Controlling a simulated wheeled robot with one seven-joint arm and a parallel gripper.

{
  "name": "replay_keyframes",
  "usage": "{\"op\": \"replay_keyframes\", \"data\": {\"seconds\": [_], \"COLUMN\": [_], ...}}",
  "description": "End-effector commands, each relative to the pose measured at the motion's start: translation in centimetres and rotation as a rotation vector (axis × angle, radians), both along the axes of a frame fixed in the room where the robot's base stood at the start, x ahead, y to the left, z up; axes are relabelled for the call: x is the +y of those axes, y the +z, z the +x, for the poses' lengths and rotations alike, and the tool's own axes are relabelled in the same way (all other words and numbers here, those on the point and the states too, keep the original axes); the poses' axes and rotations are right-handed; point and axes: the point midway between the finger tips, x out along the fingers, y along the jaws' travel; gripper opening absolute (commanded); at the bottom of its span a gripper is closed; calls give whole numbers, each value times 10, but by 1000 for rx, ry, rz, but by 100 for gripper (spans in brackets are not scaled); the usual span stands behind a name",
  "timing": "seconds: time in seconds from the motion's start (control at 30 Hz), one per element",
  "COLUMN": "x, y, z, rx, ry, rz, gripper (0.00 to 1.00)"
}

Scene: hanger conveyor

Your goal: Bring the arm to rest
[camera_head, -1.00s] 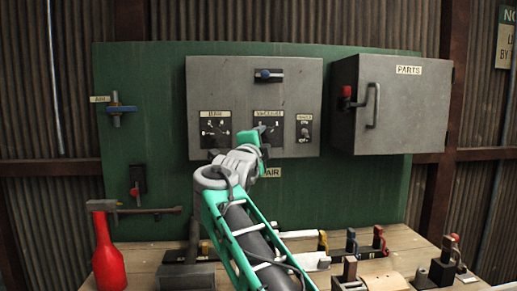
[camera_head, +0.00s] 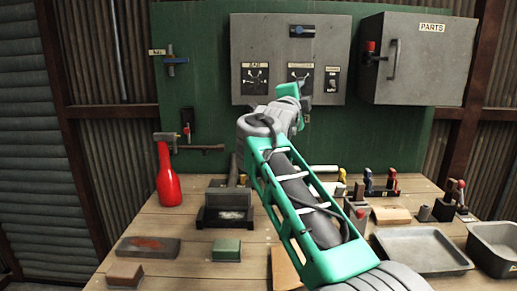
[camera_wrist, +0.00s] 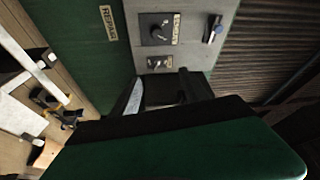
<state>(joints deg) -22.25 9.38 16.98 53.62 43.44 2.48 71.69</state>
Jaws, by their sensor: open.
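My gripper (camera_wrist: 160,88) is open and empty in the wrist view, with its fingers in front of the grey control panel (camera_wrist: 200,20). A large green part of my own arm covers the lower part of that view. In the head view my green and grey arm reaches up from the lower right over the table. Its end is in front of the lower edge of the grey control panel (camera_head: 240,50); the fingers are hard to make out there. I cannot tell the exact gap to the panel.
The wooden table (camera_head: 190,270) holds a red bottle (camera_head: 168,180), a dark vise-like block (camera_head: 225,212), a small green block (camera_head: 227,250), a brown-topped block (camera_head: 148,248), a grey tray (camera_head: 420,250) and a dark bin (camera_head: 495,245). A grey PARTS cabinet (camera_head: 430,70) hangs upper right, closed.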

Motion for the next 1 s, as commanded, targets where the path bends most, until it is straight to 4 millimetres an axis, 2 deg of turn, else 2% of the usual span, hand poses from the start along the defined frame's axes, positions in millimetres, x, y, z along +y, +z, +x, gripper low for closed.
{"op": "replay_keyframes", "data": {"seconds": [0.17, 0.33, 0.47, 0.57, 0.67, 0.77, 0.8, 0.87, 0.9, 1.0], "x": [-10, -17, -24, -30, -38, -45, -46, -47, -47, -44], "y": [-13, -35, -62, -90, -129, -179, -202, -233, -253, -294], "z": [-4, -14, -32, -55, -93, -153, -181, -224, -254, -319], "rx": [111, 254, 408, 550, 727, 933, 1014, 1119, 1181, 1294], "ry": [18, 60, 116, 180, 279, 430, 505, 622, 704, 892], "rz": [-76, -174, -283, -382, -505, -654, -711, -792, -841, -935], "gripper": [53, 53, 53, 53, 53, 53, 53, 53, 53, 53]}}
